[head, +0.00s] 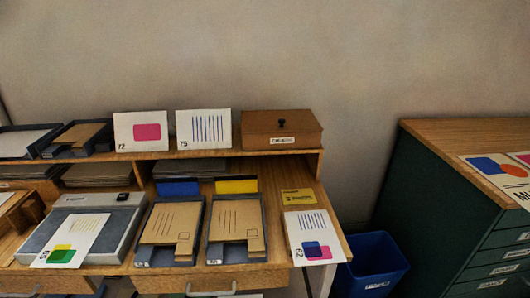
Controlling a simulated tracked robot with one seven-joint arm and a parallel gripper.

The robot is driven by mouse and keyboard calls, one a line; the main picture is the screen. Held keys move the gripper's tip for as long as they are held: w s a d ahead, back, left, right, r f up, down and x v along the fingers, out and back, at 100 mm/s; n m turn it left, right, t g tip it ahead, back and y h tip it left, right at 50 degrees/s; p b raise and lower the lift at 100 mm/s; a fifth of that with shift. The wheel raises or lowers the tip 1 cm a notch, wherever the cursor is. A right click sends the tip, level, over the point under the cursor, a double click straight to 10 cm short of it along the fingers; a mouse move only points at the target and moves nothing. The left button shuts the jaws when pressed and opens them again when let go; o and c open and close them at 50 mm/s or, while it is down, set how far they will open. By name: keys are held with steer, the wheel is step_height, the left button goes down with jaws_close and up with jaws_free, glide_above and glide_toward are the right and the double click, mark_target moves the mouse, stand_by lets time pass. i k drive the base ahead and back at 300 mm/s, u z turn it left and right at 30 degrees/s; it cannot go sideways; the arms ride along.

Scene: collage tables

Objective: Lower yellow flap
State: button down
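The yellow flap (237,186) stands raised at the back edge of the right-hand tray (262,258) on the desk. The tray is dark grey and holds a brown card (238,222) with several thin printed lines and a cut-out corner. A similar blue flap (178,188) stands raised behind the neighbouring tray to the left. My gripper is not in view.
A shelf above the flaps holds two printed cards (138,132) and a brown box (282,130). A grey device (112,246) sits left of the trays. A yellow label (299,196) and a printed card (313,238) lie to the right. A blue bin (372,262) stands beyond.

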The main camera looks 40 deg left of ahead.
mark_target(237, 183)
steer(key=u, duration=0.4)
steer(key=i, duration=1.05)
steer(key=u, duration=0.8)
steer(key=k, duration=0.85)
steer(key=u, duration=0.15)
steer(key=i, duration=0.9)
steer(key=z, duration=0.1)
